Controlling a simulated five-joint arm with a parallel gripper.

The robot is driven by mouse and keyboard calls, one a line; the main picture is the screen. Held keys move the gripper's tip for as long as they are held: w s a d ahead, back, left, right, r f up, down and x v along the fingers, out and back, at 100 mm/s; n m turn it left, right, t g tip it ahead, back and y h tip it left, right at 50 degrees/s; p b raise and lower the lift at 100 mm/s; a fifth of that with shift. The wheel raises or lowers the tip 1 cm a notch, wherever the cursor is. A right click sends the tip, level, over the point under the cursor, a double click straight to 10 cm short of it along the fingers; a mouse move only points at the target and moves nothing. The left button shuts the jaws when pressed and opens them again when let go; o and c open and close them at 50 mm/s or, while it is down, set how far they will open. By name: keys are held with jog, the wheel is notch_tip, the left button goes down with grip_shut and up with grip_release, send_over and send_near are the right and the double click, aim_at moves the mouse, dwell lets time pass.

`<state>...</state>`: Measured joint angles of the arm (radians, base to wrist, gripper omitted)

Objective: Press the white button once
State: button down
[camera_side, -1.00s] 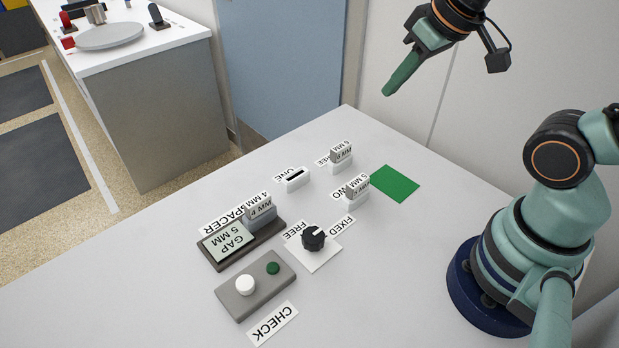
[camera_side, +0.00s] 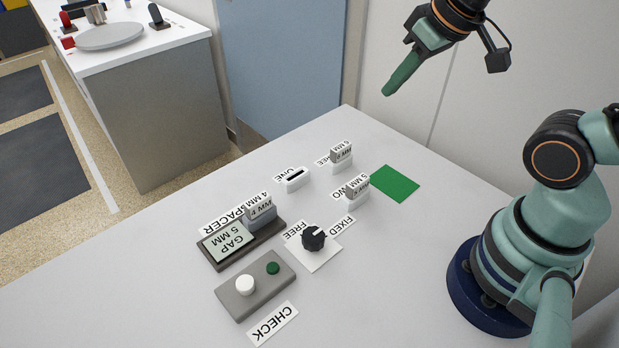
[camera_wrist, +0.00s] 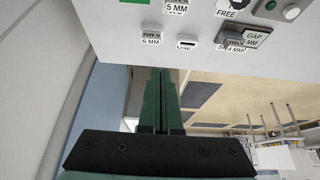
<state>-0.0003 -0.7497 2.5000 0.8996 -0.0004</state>
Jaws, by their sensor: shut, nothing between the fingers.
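The white button (camera_side: 245,285) is a round cap standing up from a grey box (camera_side: 238,303) near the front of the table, above the CHECK label (camera_side: 272,324). A round dark green button or lamp (camera_side: 273,268) sits beside it on the same box. The white button also shows at the top right of the wrist view (camera_wrist: 291,12). My gripper (camera_side: 388,93) is high above the far side of the table, well apart from the box. Its green fingers (camera_wrist: 162,76) are shut with nothing between them.
A GAP 5 MM display (camera_side: 228,241) holds a grey spacer block (camera_side: 261,212). A black knob (camera_side: 313,238) stands between FREE and FIXED labels. White holders, one empty (camera_side: 295,179), stand farther back. A green square (camera_side: 395,184) lies at the right. The table's front left is clear.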

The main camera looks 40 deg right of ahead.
jog(key=w+a+f+n+y, duration=0.2)
jog(key=w+a+f+n, duration=0.15)
jog(key=a+n, duration=0.45)
jog(key=n+y, duration=0.3)
jog(key=n, duration=0.6)
send_over(250, 280)
notch_tip(250, 280, down, 7)
jog(key=shift+s+a+f+g, duration=0.1)
jog(key=shift+a+f+g, duration=0.1)
jog(key=shift+g, duration=0.1)
jog(key=shift+d+f, duration=0.1)
jog(key=shift+f, duration=4.3)
jog(key=shift+f, duration=0.1)
jog(key=shift+f, duration=0.35)
